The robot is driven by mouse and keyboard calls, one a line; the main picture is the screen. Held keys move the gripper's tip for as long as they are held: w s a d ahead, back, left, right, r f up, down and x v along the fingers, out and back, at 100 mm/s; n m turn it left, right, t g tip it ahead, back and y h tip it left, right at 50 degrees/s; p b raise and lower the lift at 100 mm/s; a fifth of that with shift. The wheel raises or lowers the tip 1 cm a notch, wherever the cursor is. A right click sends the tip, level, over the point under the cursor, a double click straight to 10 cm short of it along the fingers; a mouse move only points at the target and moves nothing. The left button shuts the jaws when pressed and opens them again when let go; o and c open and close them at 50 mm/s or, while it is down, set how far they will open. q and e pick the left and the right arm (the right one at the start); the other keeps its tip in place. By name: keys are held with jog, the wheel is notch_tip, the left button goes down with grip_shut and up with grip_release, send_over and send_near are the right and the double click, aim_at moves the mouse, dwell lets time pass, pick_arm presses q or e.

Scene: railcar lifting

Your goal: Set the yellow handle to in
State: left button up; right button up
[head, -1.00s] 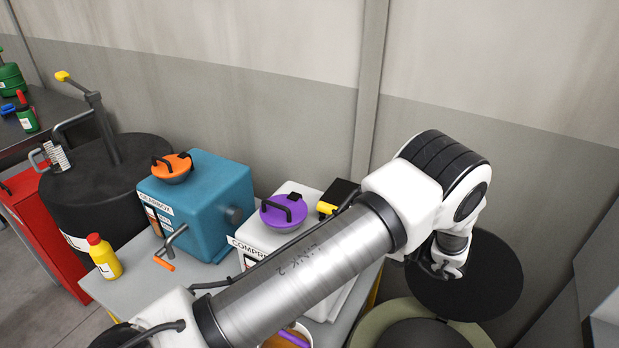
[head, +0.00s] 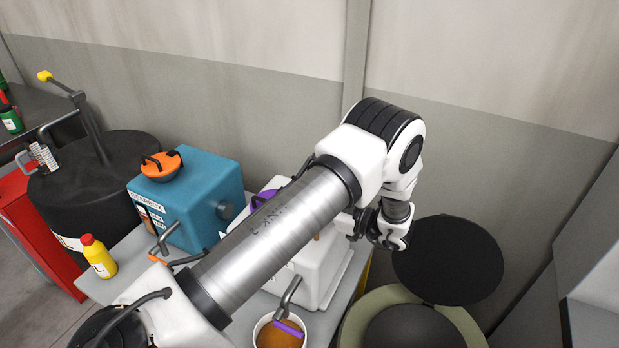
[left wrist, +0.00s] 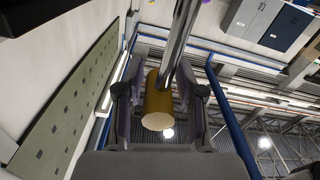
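A yellow cylindrical handle (left wrist: 158,104) on a shiny metal rod (left wrist: 181,40) shows in the left wrist view. It lies between the two fingers of my left gripper (left wrist: 160,95), with a visible gap on each side, so the gripper looks open around it. In the head view, my left gripper (head: 356,224) is beside the right side of the white compressor box (head: 318,270). My left arm crosses in front of the box and hides much of its top. The handle cannot be made out clearly there. My right gripper is not in view.
A teal gearbox (head: 190,200) with an orange lid stands left of the compressor. A yellow bottle (head: 98,257), a black drum (head: 90,190) with a yellow-tipped lever and a white cup (head: 279,332) are nearby. A round black lid (head: 448,262) stands open at right.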

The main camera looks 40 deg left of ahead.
pick_arm(q)
jog(key=shift+w, duration=0.1)
grip_shut()
jog(key=shift+f, duration=0.1)
notch_tip(320, 180, down, 10)
jog(key=b, duration=0.7)
jog(key=shift+r+b, duration=0.25)
jog(key=shift+b, duration=0.1)
jog(key=shift+r, duration=0.1)
jog(key=o, duration=0.5)
grip_release()
jog(key=shift+a, duration=0.1)
jog(key=shift+o, duration=0.2)
jog(key=shift+a, duration=0.15)
